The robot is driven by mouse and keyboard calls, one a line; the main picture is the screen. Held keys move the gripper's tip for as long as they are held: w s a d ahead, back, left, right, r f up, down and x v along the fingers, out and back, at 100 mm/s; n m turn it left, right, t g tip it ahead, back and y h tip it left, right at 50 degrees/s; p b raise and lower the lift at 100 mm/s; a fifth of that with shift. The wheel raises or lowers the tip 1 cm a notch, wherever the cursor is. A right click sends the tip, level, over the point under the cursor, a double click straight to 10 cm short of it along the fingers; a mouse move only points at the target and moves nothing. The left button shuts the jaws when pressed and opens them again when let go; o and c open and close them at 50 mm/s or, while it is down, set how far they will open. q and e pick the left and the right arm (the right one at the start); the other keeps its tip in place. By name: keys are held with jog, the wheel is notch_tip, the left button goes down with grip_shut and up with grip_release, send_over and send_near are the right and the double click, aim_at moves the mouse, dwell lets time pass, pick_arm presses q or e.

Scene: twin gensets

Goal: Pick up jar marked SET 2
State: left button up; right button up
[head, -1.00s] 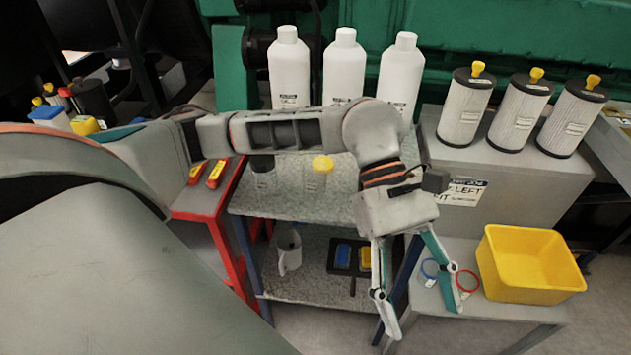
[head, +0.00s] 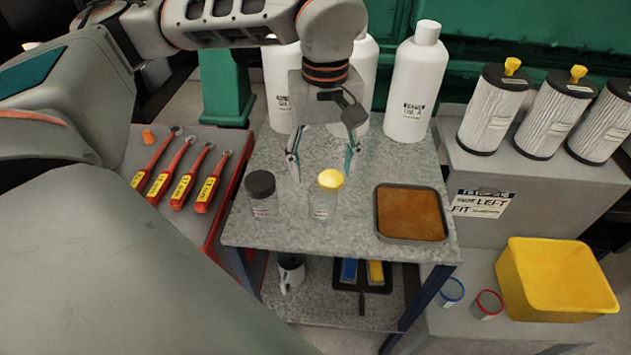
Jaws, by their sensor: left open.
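Two small clear jars stand upright on the speckled top shelf of the cart (head: 345,235). One has a black lid (head: 260,184); the other, to its right, has a yellow lid (head: 330,179). Both carry small labels on the front that are too small to read, so I cannot tell which is marked SET 2. My left gripper (head: 323,176) points down, open and empty, with its fingers just behind the yellow-lidded jar in the picture. I cannot tell its exact height above the shelf. My right gripper is not in view.
Tall white bottles (head: 415,85) stand behind the gripper. A tray of brown liquid or material (head: 410,213) is right of the jars. Red-handled tools (head: 170,175) lie on the red-edged stand at left. Ribbed filters (head: 495,108) and a yellow bin (head: 555,280) are at right.

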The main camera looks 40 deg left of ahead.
aim_at(323, 188)
pick_arm(q)
jog(key=f, duration=0.4)
jog(key=f+b, duration=0.1)
jog(key=f, duration=0.2)
jog(key=shift+w+a, duration=0.15)
jog(key=shift+w, duration=0.15)
jog(key=shift+f, duration=0.2)
jog(key=c, duration=1.1)
jog(key=shift+r, duration=0.1)
